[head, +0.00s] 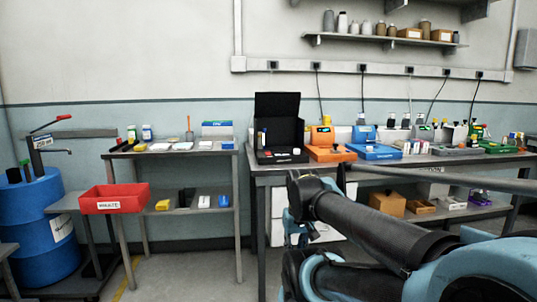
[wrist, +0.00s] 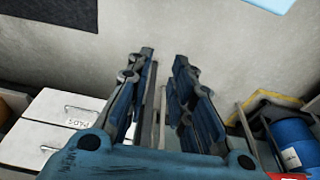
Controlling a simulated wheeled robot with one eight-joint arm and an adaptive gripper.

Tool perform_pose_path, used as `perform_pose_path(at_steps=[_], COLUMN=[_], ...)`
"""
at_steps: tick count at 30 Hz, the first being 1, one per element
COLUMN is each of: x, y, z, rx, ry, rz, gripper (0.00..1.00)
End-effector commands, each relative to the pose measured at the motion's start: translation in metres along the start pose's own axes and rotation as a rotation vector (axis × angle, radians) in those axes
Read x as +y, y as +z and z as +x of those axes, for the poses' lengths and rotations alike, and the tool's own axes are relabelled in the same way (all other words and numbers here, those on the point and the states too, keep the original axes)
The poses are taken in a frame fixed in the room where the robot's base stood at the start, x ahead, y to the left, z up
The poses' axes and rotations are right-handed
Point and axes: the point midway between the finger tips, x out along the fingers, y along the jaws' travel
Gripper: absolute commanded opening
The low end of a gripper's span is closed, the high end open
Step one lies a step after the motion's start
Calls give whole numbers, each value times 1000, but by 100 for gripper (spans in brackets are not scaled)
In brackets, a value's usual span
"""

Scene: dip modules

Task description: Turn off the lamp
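I cannot pick out a lamp for certain in either view. On the right workbench (head: 262,168) stand several coloured modules: an orange one (head: 331,152) with a small lit display, a blue one (head: 374,151), a grey one (head: 455,150) and a green one (head: 497,147). In the head view my arm is in front of the bench, low down, and hides part of the bench front and lower shelf.
An open black case (head: 278,125) stands at the bench's left end. A narrower table (head: 170,150) stands to its left, with a red bin (head: 114,199) and blue barrel (head: 42,225) further left. White drawers (wrist: 50,130) and the blue barrel show in the wrist view.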

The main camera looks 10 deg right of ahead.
Motion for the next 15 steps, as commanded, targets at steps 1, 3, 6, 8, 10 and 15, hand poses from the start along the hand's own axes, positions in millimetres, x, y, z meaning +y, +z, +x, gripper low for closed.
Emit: perform_pose_path(at_steps=[1,3,6,8,10,15], x=[0,0,1,1,2,3], y=[-7,-21,-48,-68,-91,-149], z=[-5,-12,-27,-37,-48,-75], rx=[9,26,63,90,122,201], ry=[0,0,1,1,2,3], rz=[0,1,2,2,3,5], gripper=[1,0,0,0,0,0])
